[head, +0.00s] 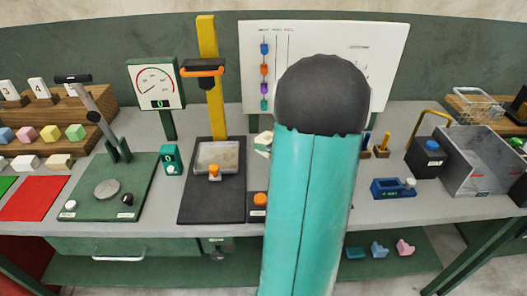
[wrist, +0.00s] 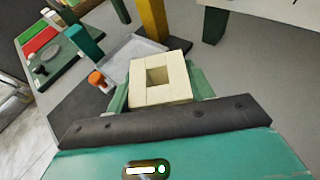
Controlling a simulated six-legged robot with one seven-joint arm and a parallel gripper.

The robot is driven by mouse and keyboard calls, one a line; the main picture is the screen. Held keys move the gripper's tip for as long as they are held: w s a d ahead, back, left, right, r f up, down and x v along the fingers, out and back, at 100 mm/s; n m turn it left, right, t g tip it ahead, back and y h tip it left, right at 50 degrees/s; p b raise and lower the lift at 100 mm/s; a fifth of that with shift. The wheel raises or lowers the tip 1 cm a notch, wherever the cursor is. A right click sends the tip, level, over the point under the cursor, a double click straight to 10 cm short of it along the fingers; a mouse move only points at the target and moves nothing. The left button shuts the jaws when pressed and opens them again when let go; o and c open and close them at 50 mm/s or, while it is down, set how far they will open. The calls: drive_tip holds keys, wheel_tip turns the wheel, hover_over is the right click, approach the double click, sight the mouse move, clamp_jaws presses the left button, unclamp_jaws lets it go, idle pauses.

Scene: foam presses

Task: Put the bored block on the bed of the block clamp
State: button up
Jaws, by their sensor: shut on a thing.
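The bored block (wrist: 150,94) is cream with a square hole through it. In the wrist view my gripper (wrist: 160,85) is shut on it, with green fingers at its left and right sides. In the head view my arm hides most of the gripper; a bit of the block (head: 263,138) shows left of the arm. A press-like stand with a yellow column (head: 208,70), orange crosspiece and grey bed (head: 228,157) on a black base stands to the left; it seems to be the block clamp. Its bed (wrist: 130,52) is just beyond the held block in the wrist view, apparently empty.
An orange knob (head: 214,171) stands at the bed's front edge, also in the wrist view (wrist: 97,80). A teal box (head: 171,160) and a green plate with a lever (head: 110,185) are farther left. A small blue device (head: 393,188) and grey bin (head: 475,160) are right.

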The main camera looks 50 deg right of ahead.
hover_over(266, 160)
wheel_tip(266, 160, down, 6)
drive_tip(key=shift+a+f, duration=0.1)
drive_tip(key=shift+w+f, duration=0.1)
drive_tip(key=shift+f, duration=1.5)
drive_tip(key=shift+f, duration=0.1)
drive_tip(key=o, duration=1)
drive_tip(key=shift+c, duration=0.2)
drive_tip(key=v, duration=1.2)
